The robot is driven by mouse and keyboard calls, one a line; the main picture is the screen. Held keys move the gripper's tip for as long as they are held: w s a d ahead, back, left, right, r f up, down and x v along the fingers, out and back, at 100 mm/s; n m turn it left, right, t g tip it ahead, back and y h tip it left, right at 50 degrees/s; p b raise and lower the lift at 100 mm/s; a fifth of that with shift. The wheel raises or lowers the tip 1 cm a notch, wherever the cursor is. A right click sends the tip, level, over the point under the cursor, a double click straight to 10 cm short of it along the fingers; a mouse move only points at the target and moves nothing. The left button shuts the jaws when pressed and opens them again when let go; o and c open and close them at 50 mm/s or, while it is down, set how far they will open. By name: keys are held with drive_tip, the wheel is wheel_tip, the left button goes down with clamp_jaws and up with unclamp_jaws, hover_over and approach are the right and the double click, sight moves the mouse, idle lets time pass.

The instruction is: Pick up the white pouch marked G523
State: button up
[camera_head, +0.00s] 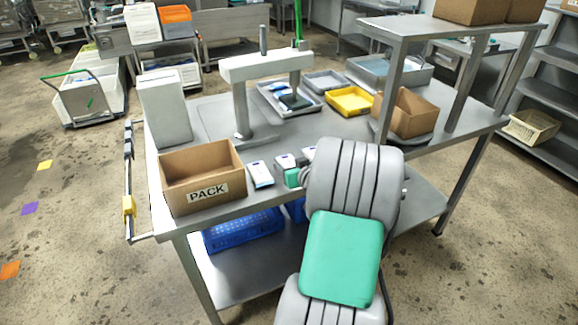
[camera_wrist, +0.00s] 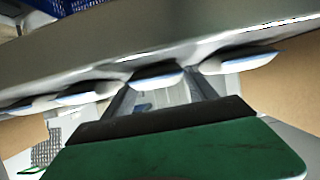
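Several white pouches with blue edges lie in a row on the steel table. In the head view one white pouch (camera_head: 261,174) lies right of the PACK box, and another white pouch (camera_head: 285,162) is partly hidden behind my gripper. A third pouch (camera_head: 308,153) shows beside my arm. No marking is readable, so I cannot tell which is G523. In the wrist view my gripper (camera_wrist: 158,88) is open, its two fingers apart on either side of one pouch (camera_wrist: 155,77). I cannot tell whether they touch it. Other pouches (camera_wrist: 90,91) (camera_wrist: 240,61) lie to both sides.
A cardboard box marked PACK (camera_head: 203,190) stands at the table's front left. A grey frame (camera_head: 265,66), a yellow tray (camera_head: 349,101) and a brown box (camera_head: 405,113) stand further back. A raised shelf (camera_head: 450,27) is at right. A blue crate (camera_head: 243,232) sits below the tabletop.

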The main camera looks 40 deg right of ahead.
drive_tip(key=c, duration=1)
drive_tip(key=shift+c, duration=0.8)
drive_tip(key=shift+r, duration=0.15)
